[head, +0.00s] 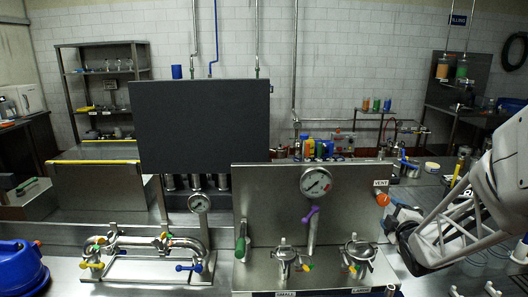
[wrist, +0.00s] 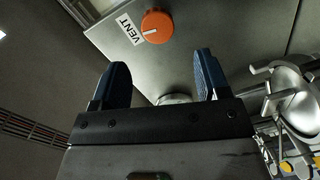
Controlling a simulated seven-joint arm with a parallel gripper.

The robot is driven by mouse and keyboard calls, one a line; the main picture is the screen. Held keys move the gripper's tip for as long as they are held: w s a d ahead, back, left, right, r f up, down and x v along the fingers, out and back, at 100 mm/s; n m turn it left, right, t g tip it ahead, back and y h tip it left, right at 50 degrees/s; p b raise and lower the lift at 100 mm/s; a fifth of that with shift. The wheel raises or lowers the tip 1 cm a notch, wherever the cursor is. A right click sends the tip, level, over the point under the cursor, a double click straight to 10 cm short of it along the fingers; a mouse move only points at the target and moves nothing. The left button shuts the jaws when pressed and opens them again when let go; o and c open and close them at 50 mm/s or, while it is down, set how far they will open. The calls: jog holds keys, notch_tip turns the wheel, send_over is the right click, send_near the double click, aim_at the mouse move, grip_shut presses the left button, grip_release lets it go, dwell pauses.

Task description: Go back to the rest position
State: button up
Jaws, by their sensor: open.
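My gripper (wrist: 160,80) is open and empty in the wrist view, its two blue-lined fingers apart. It points toward the steel panel, with the orange VENT knob (wrist: 157,27) ahead of the gap between the fingertips and apart from them. In the head view my arm (head: 497,170) reaches in from the right, and its wrist end is low, just right of the panel edge. The orange knob (head: 382,199) there sits on the panel's upper right, below its VENT label (head: 381,183). The fingers are hard to make out in the head view.
The steel panel (head: 260,200) carries a gauge (head: 316,182), a purple handle (head: 310,214) and two clamped fittings. A pipe loop (head: 155,243) with colored handles stands left. A blue container (head: 20,270) is far left. A dark board (head: 203,125) rises behind. Bench clutter lies behind my arm.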

jog(key=s+a+r+m+g, duration=0.1)
jog(key=s+a+m+g, duration=0.4)
jog(key=s, duration=0.6)
jog(key=s+a+r+m+g, duration=0.2)
jog(key=s+a+m+g, duration=0.2)
jog(key=s+a, duration=0.5)
jog(key=s+a+r+m+g, duration=0.1)
jog(key=s+a+m+g, duration=0.4)
jog(key=s, duration=0.7)
jog(key=shift+s+a+r+m+g+y, duration=0.3)
jog(key=shift+s+a+r, duration=0.05)
jog(key=shift+a, duration=0.7)
dwell(1.8)
